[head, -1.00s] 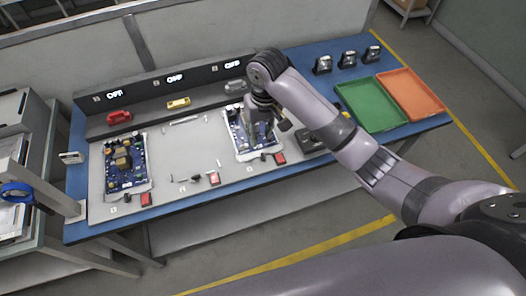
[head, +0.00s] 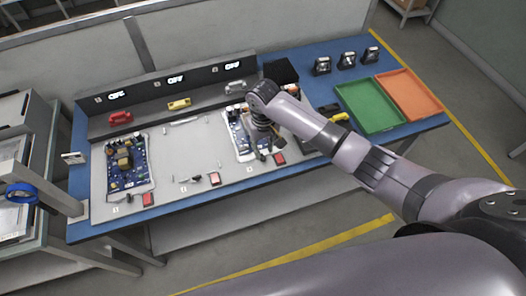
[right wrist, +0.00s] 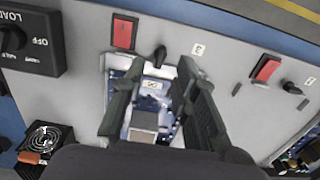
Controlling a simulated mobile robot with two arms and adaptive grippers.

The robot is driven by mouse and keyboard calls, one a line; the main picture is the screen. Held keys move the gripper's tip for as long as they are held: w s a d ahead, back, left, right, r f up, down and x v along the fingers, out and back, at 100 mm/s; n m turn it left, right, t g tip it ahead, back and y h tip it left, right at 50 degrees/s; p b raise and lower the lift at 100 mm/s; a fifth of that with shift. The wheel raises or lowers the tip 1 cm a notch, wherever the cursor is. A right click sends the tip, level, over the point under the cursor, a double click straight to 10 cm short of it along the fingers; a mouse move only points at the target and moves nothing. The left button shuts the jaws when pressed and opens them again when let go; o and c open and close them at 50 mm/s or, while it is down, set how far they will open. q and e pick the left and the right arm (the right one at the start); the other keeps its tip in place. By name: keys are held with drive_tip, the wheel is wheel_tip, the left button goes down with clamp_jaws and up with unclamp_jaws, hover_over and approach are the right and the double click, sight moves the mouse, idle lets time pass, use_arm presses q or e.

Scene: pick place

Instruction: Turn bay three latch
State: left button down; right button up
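In the right wrist view the bay three latch is a small black knob (right wrist: 159,55) on the grey panel, between a red switch (right wrist: 124,32) and the label 3 (right wrist: 197,49). My right gripper (right wrist: 155,78) is open, its two dark fingers apart on either side of the bay three circuit board (right wrist: 145,115); the latch lies just beyond the fingertips, not gripped. In the head view the right gripper (head: 264,143) hangs over the blue bay three board (head: 239,140), which it partly covers. The left gripper is not in view.
A black LOAD/OFF rotary switch (right wrist: 25,40) stands beside bay three. Another board (head: 126,162) lies in the left bay. Red, yellow and grey handles line the rear ledge. A green tray (head: 369,107) and an orange tray (head: 409,95) are at right. The middle bay is mostly clear.

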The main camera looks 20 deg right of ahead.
sight(263, 156)
drive_tip(key=shift+f, duration=2)
drive_tip(key=shift+c, duration=0.4)
clamp_jaws()
